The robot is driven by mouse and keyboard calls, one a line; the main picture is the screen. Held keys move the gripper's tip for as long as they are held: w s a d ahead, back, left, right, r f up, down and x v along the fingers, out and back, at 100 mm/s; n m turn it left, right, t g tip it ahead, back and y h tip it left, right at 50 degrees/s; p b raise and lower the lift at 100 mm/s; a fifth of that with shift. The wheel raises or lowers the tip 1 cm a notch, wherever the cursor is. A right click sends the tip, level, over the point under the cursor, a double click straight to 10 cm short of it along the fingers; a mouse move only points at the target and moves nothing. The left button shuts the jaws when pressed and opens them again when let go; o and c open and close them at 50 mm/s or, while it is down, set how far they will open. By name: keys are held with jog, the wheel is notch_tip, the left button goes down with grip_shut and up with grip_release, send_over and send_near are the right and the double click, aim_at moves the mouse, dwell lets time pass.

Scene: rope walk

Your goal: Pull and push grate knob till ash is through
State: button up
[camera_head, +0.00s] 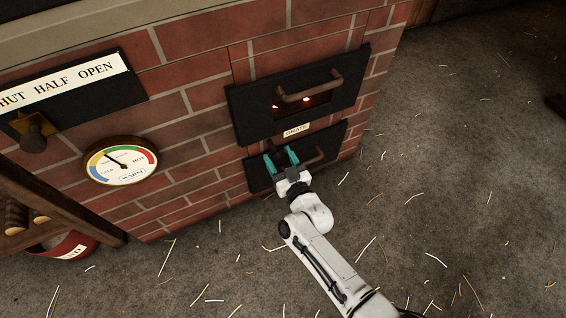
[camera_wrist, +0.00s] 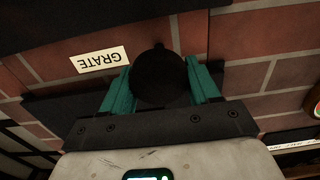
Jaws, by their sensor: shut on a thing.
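The dark round grate knob (camera_wrist: 160,78) is between the two teal fingers of my gripper (camera_wrist: 162,88) in the wrist view, and the fingers are shut on it. A white label reading GRATE (camera_wrist: 100,61) is beside it. In the head view my gripper (camera_head: 282,158) is at the lower black door (camera_head: 258,178) of the brick stove, just below the GRATE label (camera_head: 296,130). The knob is hidden there by the gripper. Above is the upper black door (camera_head: 245,112) with a window (camera_head: 300,104) showing a small orange glow. No ash can be made out.
The lower door has a brown handle (camera_head: 318,155) close to the right of my gripper; the upper door has another handle (camera_head: 312,87). A round gauge (camera_head: 121,160) and a HUT HALF OPEN plate (camera_head: 65,83) are on the wall. A red bucket (camera_head: 72,246) stands lower left. The straw-strewn floor (camera_head: 450,200) is open to the right.

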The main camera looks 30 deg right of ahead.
jog(key=shift+w, duration=0.55)
jog(key=o, duration=1.4)
jog(key=shift+w, duration=0.1)
jog(key=shift+o, duration=0.2)
jog(key=s+p, duration=0.2)
jog(key=s, duration=0.8)
jog(key=shift+s, duration=0.4)
